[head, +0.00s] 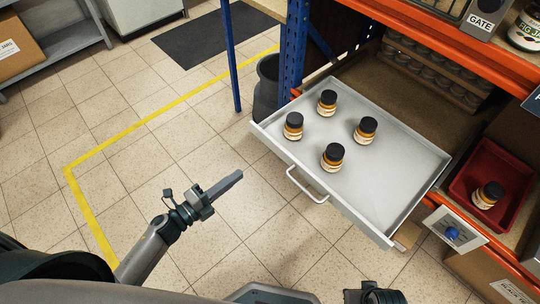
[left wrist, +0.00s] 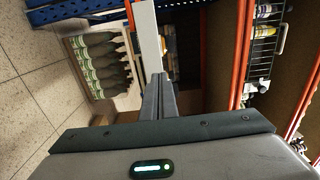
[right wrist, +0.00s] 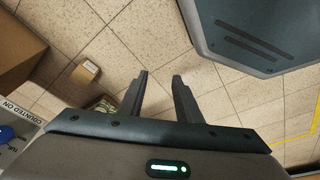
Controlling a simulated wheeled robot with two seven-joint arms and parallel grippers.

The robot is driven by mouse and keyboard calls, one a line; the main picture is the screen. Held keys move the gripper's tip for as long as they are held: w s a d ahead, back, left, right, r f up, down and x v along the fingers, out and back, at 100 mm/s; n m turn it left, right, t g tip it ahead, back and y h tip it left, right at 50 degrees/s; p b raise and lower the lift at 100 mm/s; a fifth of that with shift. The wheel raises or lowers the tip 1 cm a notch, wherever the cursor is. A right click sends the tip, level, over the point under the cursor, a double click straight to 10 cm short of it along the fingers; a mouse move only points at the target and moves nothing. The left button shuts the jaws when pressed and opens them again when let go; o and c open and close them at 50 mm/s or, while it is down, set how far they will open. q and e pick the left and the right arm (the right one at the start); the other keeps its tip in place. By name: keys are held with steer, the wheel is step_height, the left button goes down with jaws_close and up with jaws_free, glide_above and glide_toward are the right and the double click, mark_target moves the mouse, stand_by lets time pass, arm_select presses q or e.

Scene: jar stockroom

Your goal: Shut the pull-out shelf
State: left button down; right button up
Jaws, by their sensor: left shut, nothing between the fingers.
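The pull-out shelf (head: 390,190) is a light grey tray, drawn out from the orange-framed rack. My left gripper (head: 240,174) is shut and empty, in front of the shelf and left of the handle in the head view. In the left wrist view, its fingers (left wrist: 158,82) point at the shelf's pale edge (left wrist: 148,38). My right gripper (right wrist: 159,78) is open and empty above the floor.
A blue rack post (head: 293,45) and a dark bin (head: 268,85) stand beyond the shelf's left side. A red bin (head: 465,200) with a jar sits on the rack at right. A small box (right wrist: 85,72) lies low beside the rack. Tiled floor before the shelf is clear.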

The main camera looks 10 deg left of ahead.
mark_target(277, 146)
arm_select(q)
steer(key=shift+r, duration=0.1)
steer(key=shift+w, duration=0.1)
